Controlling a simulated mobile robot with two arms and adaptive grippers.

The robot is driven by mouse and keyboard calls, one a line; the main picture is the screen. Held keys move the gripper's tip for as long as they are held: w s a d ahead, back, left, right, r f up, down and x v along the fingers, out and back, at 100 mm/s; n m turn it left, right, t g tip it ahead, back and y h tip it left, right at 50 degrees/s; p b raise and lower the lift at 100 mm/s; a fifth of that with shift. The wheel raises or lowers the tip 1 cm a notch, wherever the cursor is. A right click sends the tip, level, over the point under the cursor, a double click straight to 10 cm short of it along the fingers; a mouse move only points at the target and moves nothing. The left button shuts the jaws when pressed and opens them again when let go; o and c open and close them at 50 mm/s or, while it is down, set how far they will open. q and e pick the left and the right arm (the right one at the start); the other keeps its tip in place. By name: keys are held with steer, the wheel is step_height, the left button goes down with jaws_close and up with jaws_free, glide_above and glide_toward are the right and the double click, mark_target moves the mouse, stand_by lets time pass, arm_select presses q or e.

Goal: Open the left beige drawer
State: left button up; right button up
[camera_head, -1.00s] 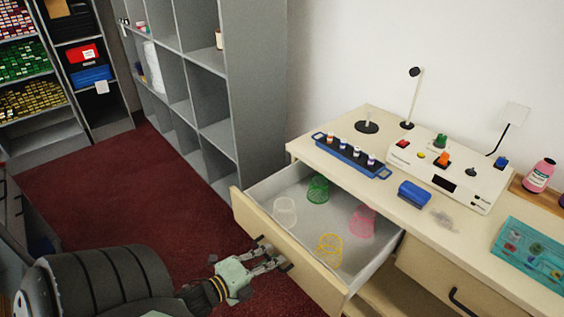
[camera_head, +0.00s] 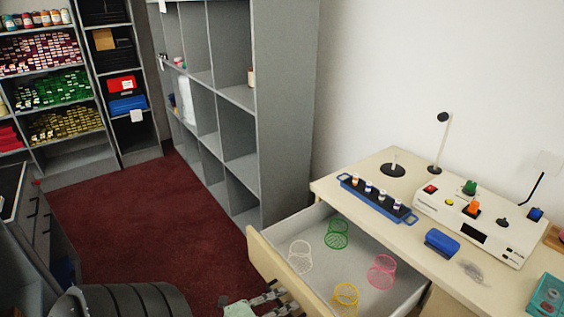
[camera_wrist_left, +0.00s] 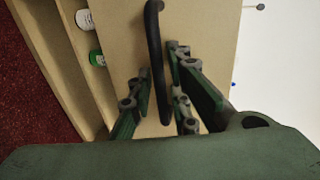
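The left beige drawer (camera_head: 274,268) stands pulled out from the counter in the head view. Its grey inside shows, holding white, green, pink and yellow mesh cups. In the left wrist view, the black bar handle (camera_wrist_left: 154,45) runs up the beige drawer front (camera_wrist_left: 205,30). My left gripper (camera_wrist_left: 160,75) is open, with its fingers apart on either side of the handle. In the head view, the left gripper (camera_head: 272,300) is at the drawer front by the bottom edge, partly cut off. My right gripper is not in view.
The beige counter (camera_head: 385,212) carries a blue bottle rack (camera_head: 377,197), a blue block (camera_head: 442,242) and a white control box (camera_head: 480,225). Grey shelves (camera_head: 262,110) stand behind. The red floor (camera_head: 150,225) left of the drawer is clear.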

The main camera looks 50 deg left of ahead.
arm_select(q)
steer(key=shift+s, duration=0.1)
steer(key=v, duration=1.1)
steer(key=shift+s, duration=0.45)
steer(key=shift+a, duration=0.1)
